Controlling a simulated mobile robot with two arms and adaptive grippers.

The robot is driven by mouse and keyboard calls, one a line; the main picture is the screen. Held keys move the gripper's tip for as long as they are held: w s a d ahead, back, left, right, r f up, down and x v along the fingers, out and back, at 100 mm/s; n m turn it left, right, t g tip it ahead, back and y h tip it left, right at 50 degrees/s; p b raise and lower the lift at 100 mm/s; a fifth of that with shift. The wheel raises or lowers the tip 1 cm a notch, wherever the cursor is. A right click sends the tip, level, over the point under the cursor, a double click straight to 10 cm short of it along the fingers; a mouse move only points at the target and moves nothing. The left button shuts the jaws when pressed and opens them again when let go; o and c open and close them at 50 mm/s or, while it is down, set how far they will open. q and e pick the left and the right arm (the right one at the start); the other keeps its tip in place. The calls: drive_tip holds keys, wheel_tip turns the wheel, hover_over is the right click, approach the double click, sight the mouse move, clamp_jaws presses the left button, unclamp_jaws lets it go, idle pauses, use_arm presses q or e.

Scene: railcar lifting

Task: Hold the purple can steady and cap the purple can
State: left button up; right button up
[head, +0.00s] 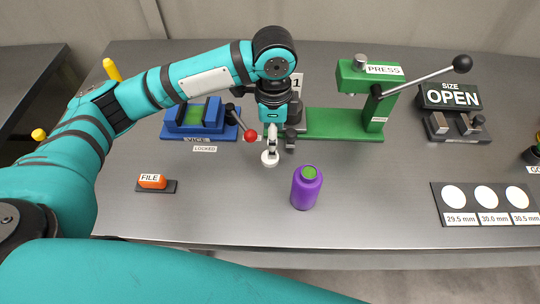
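The purple can (306,190) stands upright on the grey table, right of centre near the front. Its top shows a green round face; I cannot tell whether this is a cap or the inside. My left gripper (279,149) points down behind and to the left of the can, apart from it. A small white round piece (270,159) shows at its fingertips; I cannot tell whether it is held, lying on the table, or part of the gripper. The finger opening is unclear. My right gripper is out of view.
A green press (345,125) with a long lever stands behind the can. A blue vise (196,118) labelled LOCKED is at left, an orange file (152,181) in front of it. A size gauge (450,97) and a board (470,219) with white circles are at right. Table around the can is clear.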

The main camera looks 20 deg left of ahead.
sight(267, 163)
use_arm(q)
drive_tip(key=shift+f, duration=0.7)
drive_tip(key=shift+f, duration=0.1)
wheel_tip(267, 163, down, 6)
drive_tip(key=shift+r, duration=0.15)
drive_tip(key=shift+c, duration=0.4)
drive_tip(key=c, duration=0.8)
